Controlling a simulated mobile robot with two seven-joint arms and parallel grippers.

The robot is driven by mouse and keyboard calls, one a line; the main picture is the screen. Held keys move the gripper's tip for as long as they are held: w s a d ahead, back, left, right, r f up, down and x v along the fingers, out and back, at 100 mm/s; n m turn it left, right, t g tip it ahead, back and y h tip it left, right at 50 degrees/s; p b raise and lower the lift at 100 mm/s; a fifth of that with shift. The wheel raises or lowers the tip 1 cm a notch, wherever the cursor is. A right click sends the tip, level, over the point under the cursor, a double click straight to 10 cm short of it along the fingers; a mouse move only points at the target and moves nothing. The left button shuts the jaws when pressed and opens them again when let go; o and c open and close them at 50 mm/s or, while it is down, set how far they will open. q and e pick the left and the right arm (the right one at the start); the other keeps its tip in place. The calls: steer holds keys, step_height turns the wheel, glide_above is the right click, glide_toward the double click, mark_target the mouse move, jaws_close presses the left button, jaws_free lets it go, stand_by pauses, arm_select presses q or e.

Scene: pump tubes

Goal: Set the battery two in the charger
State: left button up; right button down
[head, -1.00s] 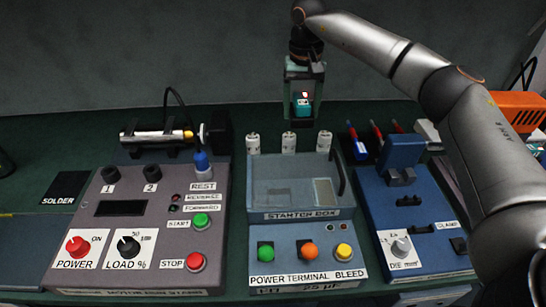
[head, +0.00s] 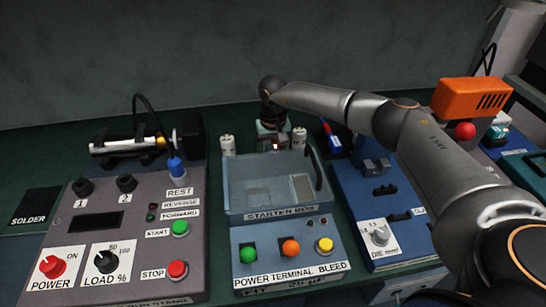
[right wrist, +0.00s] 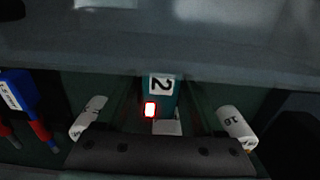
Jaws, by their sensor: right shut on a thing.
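Battery two is a teal block with a white "2" label and a lit red light; it shows in the right wrist view (right wrist: 165,100). My right gripper (head: 270,138) is shut on the battery, between two white cylinders. Whether the battery touches the bench is hidden. I cannot clearly identify the charger; a teal-and-white object (head: 497,131) stands at the far right, beside the orange box. My left gripper is not in view.
White cylinders stand left (head: 227,145) and right (head: 299,138) of the gripper. The starter box (head: 235,185) is just in front. A blue clamp unit (head: 372,205) and an orange box (head: 470,98) stand to the right. A grey control panel (head: 130,235) is at left.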

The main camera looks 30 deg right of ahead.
steer(key=shift+f, duration=0.2)
jaws_free()
steer(key=shift+r, duration=0.15)
